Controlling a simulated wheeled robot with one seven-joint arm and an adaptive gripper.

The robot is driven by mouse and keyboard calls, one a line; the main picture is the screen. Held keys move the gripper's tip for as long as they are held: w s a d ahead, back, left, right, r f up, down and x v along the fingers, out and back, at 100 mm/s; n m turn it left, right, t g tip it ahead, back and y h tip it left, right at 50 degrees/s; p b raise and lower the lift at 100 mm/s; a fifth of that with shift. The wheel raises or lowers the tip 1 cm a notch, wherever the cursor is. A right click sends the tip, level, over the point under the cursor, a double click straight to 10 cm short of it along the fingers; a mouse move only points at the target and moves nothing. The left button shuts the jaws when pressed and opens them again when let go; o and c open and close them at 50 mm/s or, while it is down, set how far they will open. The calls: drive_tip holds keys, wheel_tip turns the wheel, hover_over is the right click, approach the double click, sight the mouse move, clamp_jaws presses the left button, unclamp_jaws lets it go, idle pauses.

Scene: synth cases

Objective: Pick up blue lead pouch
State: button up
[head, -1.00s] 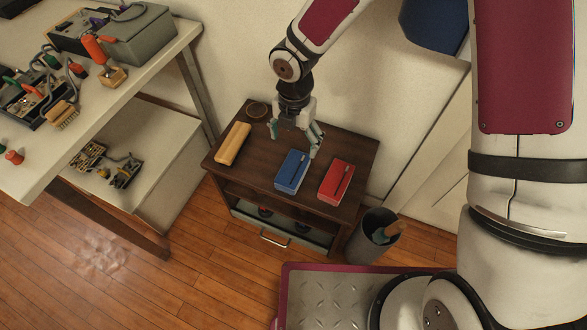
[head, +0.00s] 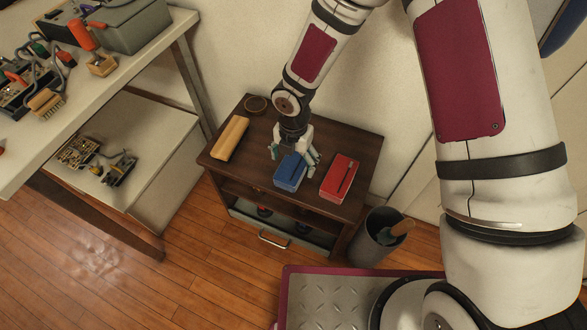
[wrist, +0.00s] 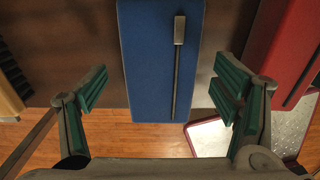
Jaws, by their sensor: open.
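The blue lead pouch (head: 290,172) lies on the dark wooden cabinet top, between a tan case and a red case. In the wrist view the blue pouch (wrist: 158,62) has a grey zip strip along its right side. My gripper (head: 291,158) is over the pouch with its jaws open. In the wrist view, my gripper's green-padded fingers (wrist: 160,92) stand apart to the left and right of the pouch, with gaps on both sides. The far end of the pouch is partly hidden by my gripper in the head view.
The red case (head: 339,177) lies close on the right, and the tan case (head: 230,138) on the left. A small round dish (head: 256,104) sits at the back. A grey bin (head: 378,238) stands beside the cabinet. A workbench (head: 150,45) with tools is at left.

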wheel_tip(320, 180, down, 2)
drive_tip(key=c, duration=1.3)
drive_tip(key=shift+r, duration=0.2)
